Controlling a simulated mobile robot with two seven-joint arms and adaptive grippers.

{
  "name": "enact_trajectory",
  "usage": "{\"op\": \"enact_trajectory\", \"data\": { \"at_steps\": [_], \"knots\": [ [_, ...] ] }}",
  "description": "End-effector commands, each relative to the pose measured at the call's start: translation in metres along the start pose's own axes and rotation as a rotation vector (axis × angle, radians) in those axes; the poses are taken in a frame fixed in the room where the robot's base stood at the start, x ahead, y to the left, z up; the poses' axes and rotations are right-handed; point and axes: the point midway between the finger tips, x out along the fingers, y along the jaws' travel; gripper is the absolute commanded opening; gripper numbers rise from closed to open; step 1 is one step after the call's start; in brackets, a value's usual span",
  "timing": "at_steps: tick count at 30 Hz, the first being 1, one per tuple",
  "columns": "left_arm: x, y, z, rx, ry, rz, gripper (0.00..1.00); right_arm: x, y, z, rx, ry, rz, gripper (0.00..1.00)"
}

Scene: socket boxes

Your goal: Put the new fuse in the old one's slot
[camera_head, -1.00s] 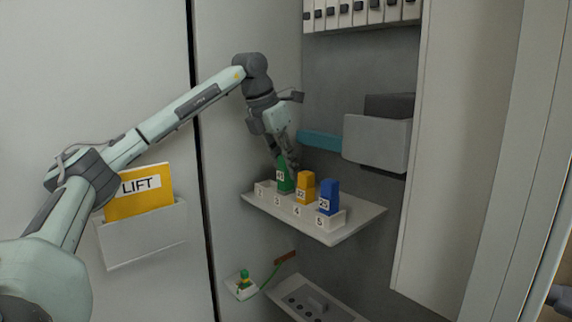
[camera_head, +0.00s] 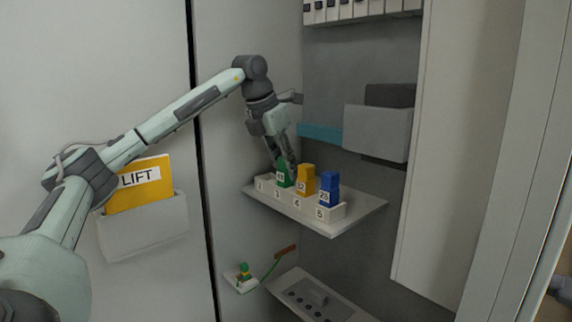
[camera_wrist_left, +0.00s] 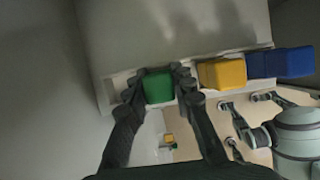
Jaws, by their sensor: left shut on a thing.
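The green fuse (camera_head: 284,174) stands upright in the white fuse holder (camera_head: 333,216), at the slot marked 3. Its label is small, and its lower part is hidden by the holder's front wall. My left gripper (camera_head: 287,164) is shut on its upper part from above. In the left wrist view the green fuse (camera_wrist_left: 158,86) sits between my left gripper's two fingertips (camera_wrist_left: 157,78). The yellow fuse (camera_head: 306,179), labelled 32, is in slot 4. The blue fuse (camera_head: 329,189) is in slot 5. Slot 2, at the left end, looks empty.
The holder stands on a pale shelf (camera_head: 358,209) in the cabinet. A grey box (camera_head: 375,132) and a teal bar (camera_head: 320,134) are behind. Below are a small tray (camera_head: 240,284) with a green and yellow piece, and a panel (camera_head: 316,296). A LIFT folder (camera_head: 150,196) hangs left.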

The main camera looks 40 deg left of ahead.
Motion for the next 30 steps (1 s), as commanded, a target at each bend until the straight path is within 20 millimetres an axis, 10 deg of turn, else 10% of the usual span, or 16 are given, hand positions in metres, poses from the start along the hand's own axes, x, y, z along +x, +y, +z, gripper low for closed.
{"op": "enact_trajectory", "data": {
  "at_steps": [3,4,9,20,30],
  "knots": [
    [-0.001,0.0,0.0,0.0,-0.001,0.0,0.0,0.0,0.0,0.0,0.0,0.0,0.0,0.44],
    [-0.001,0.0,0.0,0.0,-0.001,0.0,0.26,0.0,0.0,0.0,0.0,0.0,0.0,0.44],
    [-0.001,0.0,0.0,0.0,-0.001,0.0,0.47,0.0,0.0,0.0,0.0,0.0,0.0,0.44],
    [-0.004,0.0,0.001,0.0,-0.001,0.0,0.48,0.0,0.0,0.0,0.0,0.0,0.0,0.44],
    [-0.066,0.0,0.002,0.001,-0.006,-0.001,0.48,0.0,0.0,0.0,0.0,0.0,0.0,0.44]
  ]
}}
